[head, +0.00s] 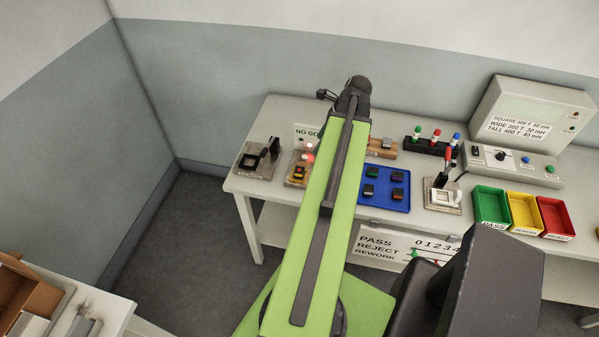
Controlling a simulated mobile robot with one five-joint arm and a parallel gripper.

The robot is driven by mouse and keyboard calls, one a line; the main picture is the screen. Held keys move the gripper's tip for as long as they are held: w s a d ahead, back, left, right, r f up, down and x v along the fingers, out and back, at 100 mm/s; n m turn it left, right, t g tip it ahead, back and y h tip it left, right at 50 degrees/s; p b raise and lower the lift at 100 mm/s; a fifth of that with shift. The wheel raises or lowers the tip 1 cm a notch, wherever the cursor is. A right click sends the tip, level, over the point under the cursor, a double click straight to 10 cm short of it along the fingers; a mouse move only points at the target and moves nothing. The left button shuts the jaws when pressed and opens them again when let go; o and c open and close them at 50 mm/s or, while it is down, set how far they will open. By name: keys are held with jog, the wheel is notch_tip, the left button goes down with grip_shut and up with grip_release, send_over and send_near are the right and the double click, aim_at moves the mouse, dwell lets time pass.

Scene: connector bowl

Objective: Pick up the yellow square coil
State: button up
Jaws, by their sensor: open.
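A small coil with yellow and reddish parts (299,172) sits on a wooden fixture at the left of the bench, left of my arm; I cannot tell for sure that it is the square one. Several small dark coils stand in a blue tray (385,206) right of my arm; their winding colours are too small to tell. My lime green arm reaches up across the bench. At its far dark end, small dark prongs of my gripper (326,95) stick out to the left, apart and empty, near the back wall and away from the coils.
A dark device on a board (258,160) stands at the left end of the bench. A white fixture (443,197) is right of the tray, then green (491,205), yellow (524,211) and red (555,217) bins. A test box (530,115) stands at the back right. My arm hides the bench middle.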

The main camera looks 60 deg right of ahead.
jog(key=b, duration=1.1)
send_over(302, 170)
jog(key=s, duration=0.2)
notch_tip(302, 170, down, 12)
jog(key=shift+r, duration=0.25)
jog(key=shift+w+f+b, duration=0.15)
jog(key=shift+b, duration=0.15)
jog(key=b+x, duration=0.5)
jog(key=shift+s+d+f, duration=0.2)
jog(key=shift+s+d, duration=0.05)
jog(key=shift+s, duration=0.05)
jog(key=shift+r, duration=0.2)
grip_shut()
